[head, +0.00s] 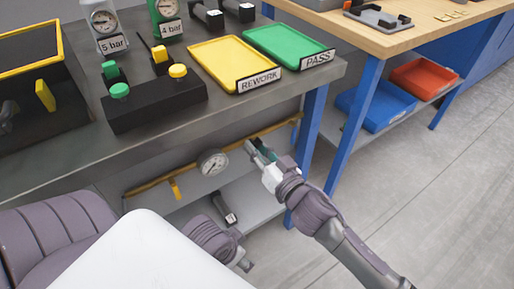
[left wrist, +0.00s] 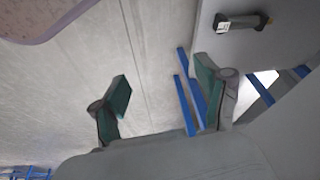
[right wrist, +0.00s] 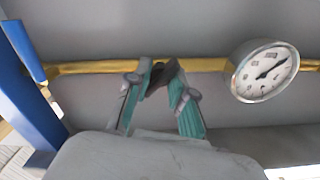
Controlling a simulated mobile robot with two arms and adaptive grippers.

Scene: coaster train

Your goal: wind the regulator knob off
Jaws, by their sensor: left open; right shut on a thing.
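The dark regulator knob (right wrist: 160,76) sits on the yellow pipe (right wrist: 95,67) under the bench, in the right wrist view. My right gripper (right wrist: 161,86) is shut on it, with a green-padded finger on either side. In the head view my right gripper (head: 261,153) reaches under the bench's front edge and largely hides the knob. A round white gauge (right wrist: 264,71) is on the same pipe, right of the knob in the right wrist view; the head view shows the gauge (head: 213,163) too. My left gripper (left wrist: 163,90) is open and empty, low over the floor.
A blue bench leg (head: 311,130) stands just right of my right gripper. A yellow lever (head: 175,188) hangs from the pipe left of the gauge. A dark tool (head: 225,208) lies on the lower shelf. Yellow (head: 197,61) and green (head: 256,38) trays are on the bench top.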

